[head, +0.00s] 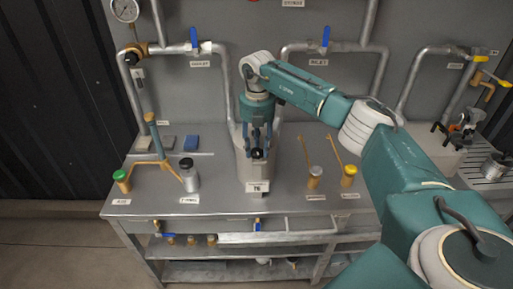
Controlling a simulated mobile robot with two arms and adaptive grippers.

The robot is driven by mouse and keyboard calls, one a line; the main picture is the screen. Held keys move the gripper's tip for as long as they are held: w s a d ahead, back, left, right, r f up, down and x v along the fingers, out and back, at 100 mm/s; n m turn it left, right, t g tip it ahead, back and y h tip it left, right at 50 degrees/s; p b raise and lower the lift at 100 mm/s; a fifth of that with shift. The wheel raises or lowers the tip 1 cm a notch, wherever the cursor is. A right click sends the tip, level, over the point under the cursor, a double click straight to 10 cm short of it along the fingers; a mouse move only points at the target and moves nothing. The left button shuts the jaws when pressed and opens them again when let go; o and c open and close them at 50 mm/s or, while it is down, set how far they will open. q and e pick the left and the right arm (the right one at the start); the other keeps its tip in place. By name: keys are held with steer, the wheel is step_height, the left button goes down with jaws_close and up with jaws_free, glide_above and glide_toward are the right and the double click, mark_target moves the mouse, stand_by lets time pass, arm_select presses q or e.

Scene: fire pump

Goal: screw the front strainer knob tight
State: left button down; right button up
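The front strainer knob is a small black knob (257,153) on the front of the grey pump housing (254,172), at the middle of the bench. My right gripper (257,148) points down from above, with its fingers on either side of the knob. It is too small to tell whether the fingers press on the knob or stand just apart from it. The gripper covers the upper part of the housing. My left gripper is not in view.
A green-capped brass fitting (122,181) and a grey canister (189,179) stand left of the housing. A yellow-capped piece (348,176) stands to the right. Pipes with blue valve levers (194,38) run along the back wall. The bench front is mostly clear.

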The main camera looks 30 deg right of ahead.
mark_target(259, 149)
steer(key=shift+o, duration=1.3)
steer(key=shift+w+d+r, duration=0.1)
steer(key=shift+d, duration=0.2)
step_height(259, 149, up, 12)
